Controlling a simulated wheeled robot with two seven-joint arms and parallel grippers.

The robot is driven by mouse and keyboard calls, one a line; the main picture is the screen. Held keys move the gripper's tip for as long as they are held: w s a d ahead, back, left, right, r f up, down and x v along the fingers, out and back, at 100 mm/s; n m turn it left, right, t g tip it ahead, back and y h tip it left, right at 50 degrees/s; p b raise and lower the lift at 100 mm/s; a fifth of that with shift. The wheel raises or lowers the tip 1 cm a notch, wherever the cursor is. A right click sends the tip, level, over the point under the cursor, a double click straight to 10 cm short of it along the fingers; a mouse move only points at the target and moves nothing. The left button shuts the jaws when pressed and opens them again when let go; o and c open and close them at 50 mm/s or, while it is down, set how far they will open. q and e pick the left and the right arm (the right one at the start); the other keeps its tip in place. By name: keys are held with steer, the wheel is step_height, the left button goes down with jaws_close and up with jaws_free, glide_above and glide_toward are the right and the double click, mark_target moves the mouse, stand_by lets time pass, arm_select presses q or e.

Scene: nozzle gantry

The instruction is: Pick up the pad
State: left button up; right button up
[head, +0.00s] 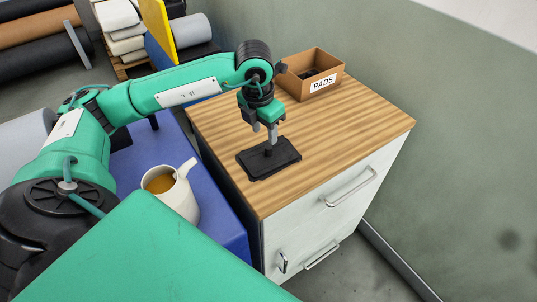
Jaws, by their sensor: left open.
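A flat black pad (259,164) with a short upright post lies on the striped wooden cabinet top, near its left front edge. My left gripper (264,138) points down right over the pad, with its fingers around or just above the post. It is open. I cannot tell whether the fingers touch the post. My right gripper is not in view.
A brown open box (299,87) labelled PADS, with dark things inside, stands at the back of the cabinet top (350,121). A white mug (181,197) of brown liquid stands on the blue surface (222,216) at left. The cabinet top's right side is clear.

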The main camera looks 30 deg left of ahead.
mark_target(269, 147)
arm_select(q)
steer(key=shift+w+f, duration=0.15)
steer(key=shift+f, duration=0.8)
steer(key=shift+d+f+p, duration=0.1)
steer(key=shift+f+p, duration=0.35)
steer(key=shift+f, duration=0.15)
steer(key=f, duration=0.2)
steer(key=f+p, duration=0.1)
steer(key=shift+w+d+f, duration=0.2)
steer(key=shift+w+f, duration=0.05)
steer(key=shift+w, duration=0.05)
steer(key=shift+f, duration=0.35)
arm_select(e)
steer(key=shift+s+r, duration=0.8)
arm_select(q)
steer(key=shift+c, duration=0.5)
steer(key=shift+w, duration=0.1)
jaws_close()
